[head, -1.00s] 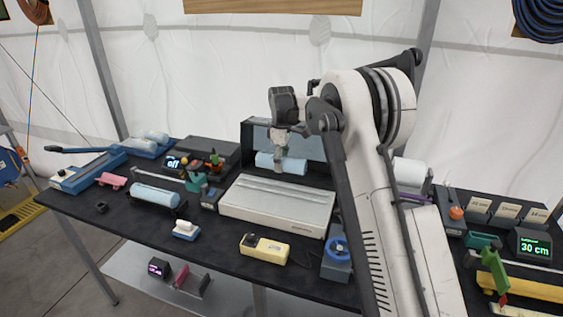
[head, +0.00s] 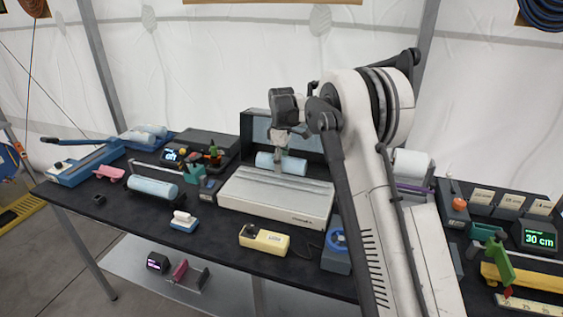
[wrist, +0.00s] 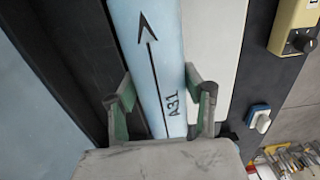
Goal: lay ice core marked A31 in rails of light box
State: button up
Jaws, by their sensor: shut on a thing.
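The ice core (head: 292,164) is a pale blue cylinder; in the wrist view the core (wrist: 165,50) shows a black arrow and the mark A31. My gripper (head: 281,168) is shut on it, and in the wrist view the green-padded fingers of my gripper (wrist: 160,105) stand on both sides of it. The light box (head: 270,200) is a low white box with long rails on top and a raised dark-framed lid (head: 255,128) behind. The core lies level, roughly parallel to the rails, at the box's back edge. I cannot tell whether it touches.
Another blue core (head: 152,187) lies in a dark cradle on the left. A yellow box with a knob (head: 264,240) and a small blue-and-white device (head: 184,221) stand in front. A blue-wheeled device (head: 337,245) is close on the right of the light box.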

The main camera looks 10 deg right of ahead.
jog(key=shift+f+b, duration=1.2)
jog(key=shift+f, duration=0.85)
jog(key=shift+f, duration=0.3)
jog(key=o, duration=1.7)
jog(key=shift+c, duration=0.2)
notch_tip(320, 180, up, 12)
jog(key=shift+r, duration=0.1)
